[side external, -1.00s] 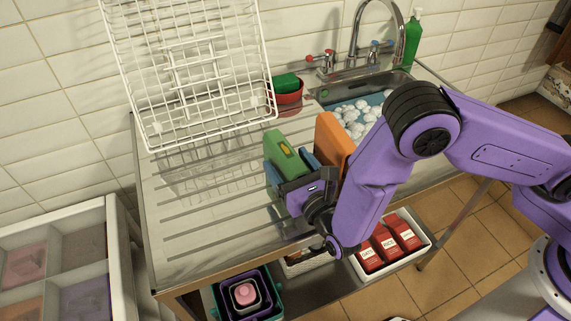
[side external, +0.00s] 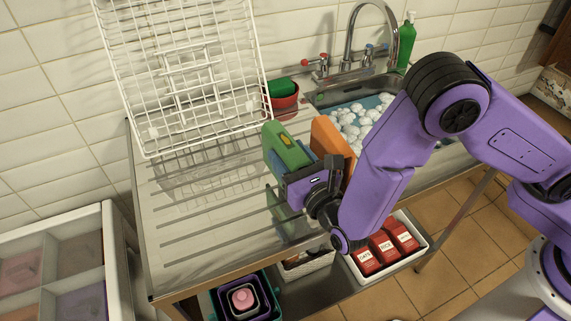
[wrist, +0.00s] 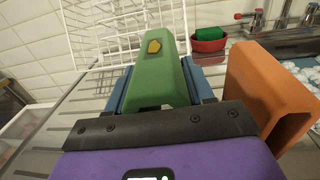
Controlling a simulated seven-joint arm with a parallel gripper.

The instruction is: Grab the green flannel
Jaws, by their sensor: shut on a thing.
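The green flannel (side external: 284,143) is a folded, stiff-looking upright piece with a yellow patch on its top. It stands over the ridged metal drainboard, and its lower part is mostly hidden by my gripper. My gripper (side external: 291,168) is shut on it, with one blue finger on each side. The wrist view shows the green flannel (wrist: 160,70) between the two fingers of my gripper (wrist: 160,88). I cannot tell for sure whether its lower edge is clear of the drainboard.
A similar orange folded piece (side external: 330,142) stands close on the right. A white wire rack (side external: 185,75) leans behind. A red bowl (side external: 286,103) with a green sponge (side external: 281,87) sits by the sink basin (side external: 335,97). The drainboard's left part (side external: 180,230) is clear.

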